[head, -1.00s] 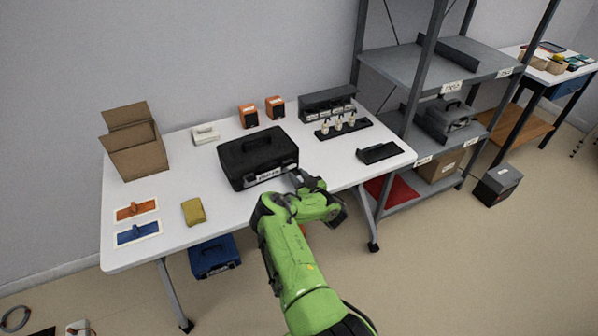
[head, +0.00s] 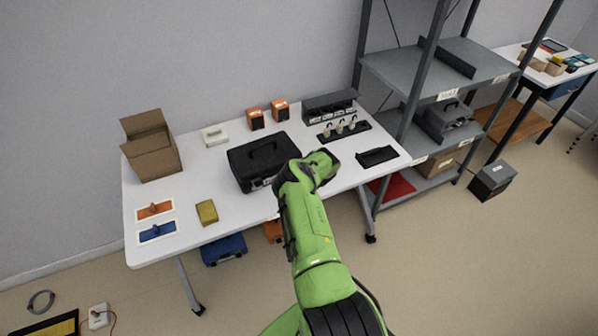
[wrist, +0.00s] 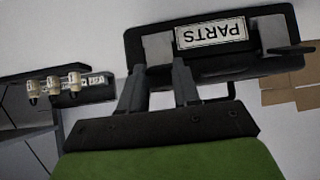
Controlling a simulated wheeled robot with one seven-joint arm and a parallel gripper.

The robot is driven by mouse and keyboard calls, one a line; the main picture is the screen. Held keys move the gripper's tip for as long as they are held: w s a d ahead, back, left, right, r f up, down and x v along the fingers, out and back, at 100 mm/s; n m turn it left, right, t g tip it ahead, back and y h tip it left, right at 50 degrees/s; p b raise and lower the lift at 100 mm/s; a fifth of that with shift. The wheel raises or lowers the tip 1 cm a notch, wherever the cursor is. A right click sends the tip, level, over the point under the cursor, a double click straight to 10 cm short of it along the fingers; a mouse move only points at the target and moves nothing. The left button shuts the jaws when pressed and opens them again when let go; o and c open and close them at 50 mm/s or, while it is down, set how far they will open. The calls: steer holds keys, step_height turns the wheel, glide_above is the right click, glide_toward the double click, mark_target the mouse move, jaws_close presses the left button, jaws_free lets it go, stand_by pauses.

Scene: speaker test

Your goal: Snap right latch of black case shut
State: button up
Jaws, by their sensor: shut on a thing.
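The black case (head: 250,168) lies with its lid down on the white table. In the wrist view its front (wrist: 215,70) appears upside down with a PARTS label (wrist: 212,34). The grey right latch (wrist: 157,47) shows left of the label, and the grey left latch (wrist: 273,34) shows on the other side. My gripper (wrist: 158,67) is at the case front, its two fingers on either side of the right latch and shut on it. In the head view my green arm hides the gripper and the right front of the case. Whether the latch is fastened is unclear.
A black stand with several pale bulbs (head: 343,130) and a black tray (head: 377,156) are to the right. A yellow sponge-like block (head: 207,212) and a cardboard box (head: 151,146) are left. Orange boxes (head: 280,110) stand behind. Grey shelving (head: 440,62) is beyond the table's right end.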

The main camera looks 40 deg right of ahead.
steer(key=shift+w+r, duration=0.1)
steer(key=shift+w, duration=0.1)
stand_by(0.4)
steer(key=o, duration=1.1)
steer(key=shift+c, duration=0.2)
steer(key=p+v, duration=0.2)
steer(key=v, duration=1.3)
steer(key=shift+r, duration=0.45)
steer(key=shift+s, duration=0.15)
